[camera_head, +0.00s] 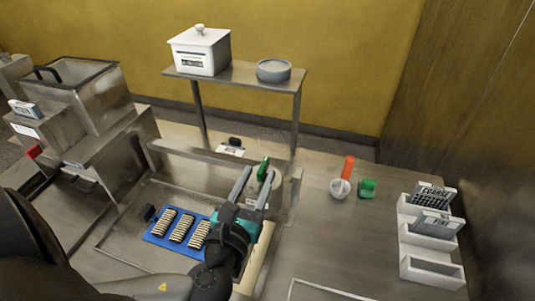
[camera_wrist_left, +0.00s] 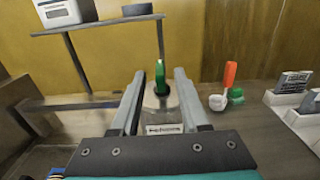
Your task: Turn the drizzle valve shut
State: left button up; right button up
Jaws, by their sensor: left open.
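The drizzle valve has a green handle (camera_head: 263,168) that points up, near the rear right of the steel machine. In the left wrist view the green handle (camera_wrist_left: 160,78) stands upright between the two fingers, with a pale round body below it. My left gripper (camera_head: 258,173) is open, its fingers reaching up to either side of the handle. The left gripper (camera_wrist_left: 160,92) shows a gap on both sides of the handle, with no contact visible. How deep the handle sits between the fingers I cannot tell. My right gripper is not in view.
A blue mat (camera_head: 158,241) with rows of striped bars lies left of the gripper. A steel shelf (camera_head: 240,80) holds a white lidded pot (camera_head: 201,55) and a grey dish (camera_head: 273,71). Right are a white cup (camera_head: 339,189), orange-handled tool, green block (camera_head: 367,188) and card rack (camera_head: 432,270).

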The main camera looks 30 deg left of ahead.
aim_at(267, 158)
pick_arm(q)
jog(key=shift+x, duration=3.45)
jog(key=shift+c, duration=0.2)
grip_shut()
